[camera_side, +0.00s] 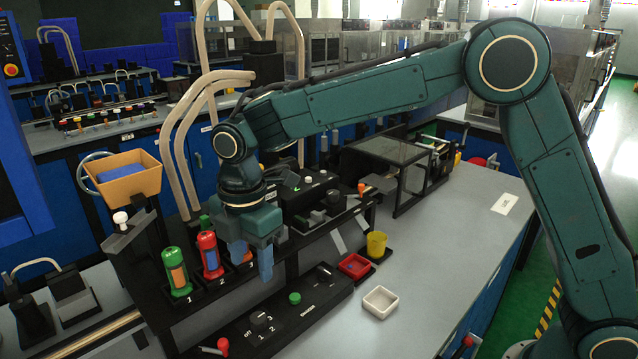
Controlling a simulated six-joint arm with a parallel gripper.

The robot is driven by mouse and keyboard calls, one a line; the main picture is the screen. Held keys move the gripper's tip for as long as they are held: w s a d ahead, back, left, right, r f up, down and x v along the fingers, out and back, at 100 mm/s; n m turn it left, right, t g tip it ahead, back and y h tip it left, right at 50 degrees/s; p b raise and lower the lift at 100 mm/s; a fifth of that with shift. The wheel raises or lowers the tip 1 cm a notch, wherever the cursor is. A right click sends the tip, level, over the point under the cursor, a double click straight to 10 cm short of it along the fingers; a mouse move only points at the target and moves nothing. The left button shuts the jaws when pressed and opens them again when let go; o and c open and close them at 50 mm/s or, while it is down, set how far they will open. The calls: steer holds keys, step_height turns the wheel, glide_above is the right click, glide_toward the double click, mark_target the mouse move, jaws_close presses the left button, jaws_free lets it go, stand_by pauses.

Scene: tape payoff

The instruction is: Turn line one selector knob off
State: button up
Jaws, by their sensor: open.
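A black control panel (233,333) lies low at the front of the bench. It carries a dark round selector knob (257,317) with small white marks around it, including what looks like "off", 1 and 2. I cannot tell which mark the knob points at. A second dark knob (325,271) sits near the panel's far end, with a green button (295,298) between. My gripper (253,262) points down, open, above and behind the panel, beside the numbered rack. It appears empty and apart from both knobs.
A rack holds a green canister (175,271) and a red canister (209,254) in numbered slots, close left of my gripper. A red-tipped lever (222,346) is at the panel's near end.

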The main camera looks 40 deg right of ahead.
mark_target(258, 317)
step_height(258, 317, down, 13)
steer(key=shift+f, duration=0.15)
stand_by(0.5)
steer(key=c, duration=1)
